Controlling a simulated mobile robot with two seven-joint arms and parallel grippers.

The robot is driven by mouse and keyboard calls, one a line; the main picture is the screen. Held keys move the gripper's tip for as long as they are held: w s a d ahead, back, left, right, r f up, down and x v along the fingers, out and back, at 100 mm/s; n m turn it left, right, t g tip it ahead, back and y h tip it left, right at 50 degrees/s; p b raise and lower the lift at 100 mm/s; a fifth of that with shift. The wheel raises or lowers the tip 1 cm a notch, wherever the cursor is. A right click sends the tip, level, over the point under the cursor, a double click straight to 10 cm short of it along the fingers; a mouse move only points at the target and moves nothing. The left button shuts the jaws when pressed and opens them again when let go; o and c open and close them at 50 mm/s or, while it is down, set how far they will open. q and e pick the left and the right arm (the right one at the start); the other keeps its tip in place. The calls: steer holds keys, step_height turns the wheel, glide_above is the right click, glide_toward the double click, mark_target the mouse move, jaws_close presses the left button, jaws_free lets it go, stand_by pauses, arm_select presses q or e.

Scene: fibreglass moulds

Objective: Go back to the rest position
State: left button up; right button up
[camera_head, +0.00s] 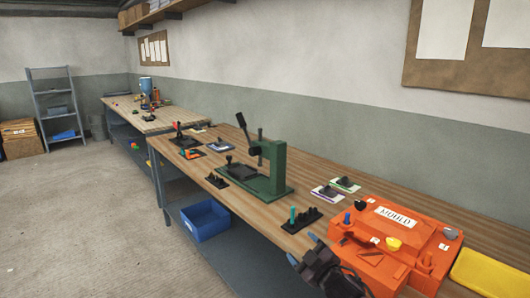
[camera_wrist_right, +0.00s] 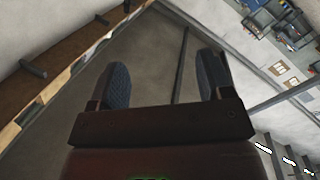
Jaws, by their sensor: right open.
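My right gripper (camera_head: 314,252) is at the bottom of the head view, by the front edge of the workbench (camera_head: 215,160) and just left of the orange mould (camera_head: 400,240). In the right wrist view the two dark, blue-padded fingers of the right gripper (camera_wrist_right: 163,80) stand wide apart with nothing between them. My left gripper does not show in either view.
A green press (camera_head: 275,170) stands on the bench. A small black holder with a teal piece (camera_head: 293,214) is near the gripper. A yellow block (camera_head: 492,272) lies at the right. A blue bin (camera_head: 206,219) sits below the bench. The floor (camera_head: 90,220) at the left is clear.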

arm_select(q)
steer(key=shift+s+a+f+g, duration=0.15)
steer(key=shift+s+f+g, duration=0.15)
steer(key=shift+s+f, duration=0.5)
arm_select(e)
steer(key=s+d+f+m+g+h, duration=0.1)
steer(key=s+d+f+m, duration=0.3)
steer(key=s, duration=0.8)
steer(key=s+d+f+m+g+h, duration=0.2)
steer(key=s+d+f+m+h, duration=0.2)
steer(key=s, duration=0.9)
steer(key=s+d+f+m+g+h, duration=0.2)
steer(key=s+d+f+m+h, duration=0.1)
steer(key=s+d+f, duration=0.6)
steer(key=s+f+m, duration=0.1)
steer(key=s+f, duration=0.2)
steer(key=shift+s+d, duration=0.15)
steer(key=shift+s, duration=0.05)
